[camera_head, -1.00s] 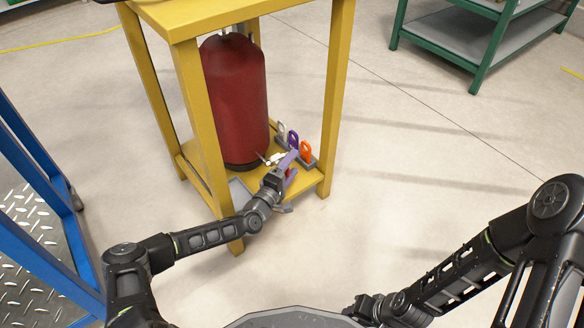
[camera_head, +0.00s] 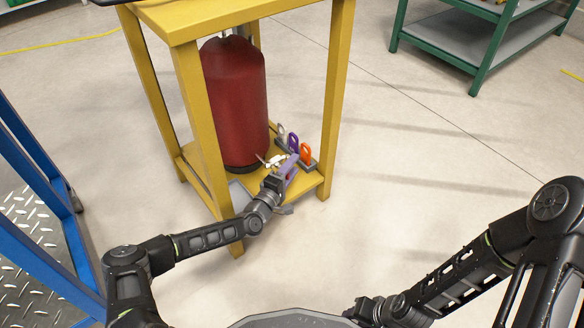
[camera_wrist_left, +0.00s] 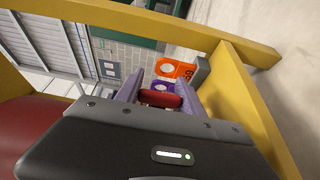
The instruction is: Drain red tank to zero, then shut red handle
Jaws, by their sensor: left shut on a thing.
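The red tank (camera_head: 235,95) stands upright on the lower shelf of a yellow stand. My left gripper (camera_head: 290,163) reaches in low at the tank's right side. In the left wrist view, the red handle (camera_wrist_left: 160,99) lies between the two purple fingers of my left gripper (camera_wrist_left: 159,95), which is shut on it. In the head view, the gripper mostly hides the red handle. My right gripper (camera_head: 368,311) is at the bottom edge, partly cut off, and its fingers cannot be made out. No gauge reading is legible in these views.
Purple (camera_head: 293,141) and orange (camera_head: 306,152) tags stand in a grey holder beside the tank. The yellow stand's front leg (camera_head: 205,140) is close to my left forearm. A blue cart (camera_head: 40,180) is at left, a green shelf (camera_head: 450,40) at back right. The floor right is clear.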

